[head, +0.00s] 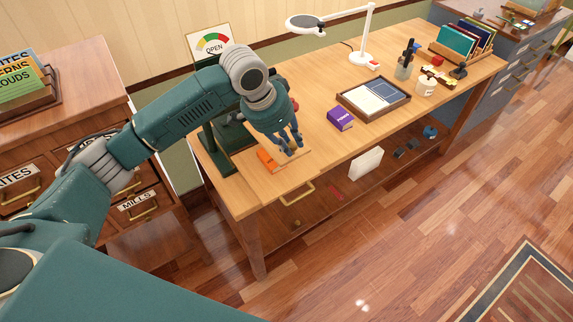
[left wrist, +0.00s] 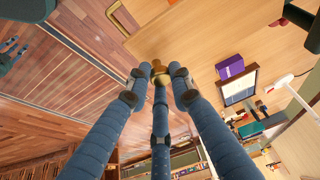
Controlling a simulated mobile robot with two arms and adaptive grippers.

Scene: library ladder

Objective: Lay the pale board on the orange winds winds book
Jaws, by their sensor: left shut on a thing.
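My left gripper (head: 292,150) points down over the near left part of the wooden table. Its fingers (left wrist: 160,75) are shut on a small brass knob (left wrist: 159,62) in the left wrist view. The pale board (head: 290,163) shows as a thin light slab under the fingertips in the head view; its colour nearly matches the tabletop. The orange book (head: 266,160) lies just left of the fingers, beside or partly under the board; I cannot tell if they touch. Blue fingers, seemingly of my right gripper (left wrist: 12,48), show small at the left wrist view's edge.
A purple book (head: 340,118) and a framed tray (head: 374,97) stand to the right on the table. A white lamp (head: 362,56), cups and a book rack (head: 465,42) are farther back. Dark green uprights stand behind my left gripper. The tabletop between gripper and purple book is clear.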

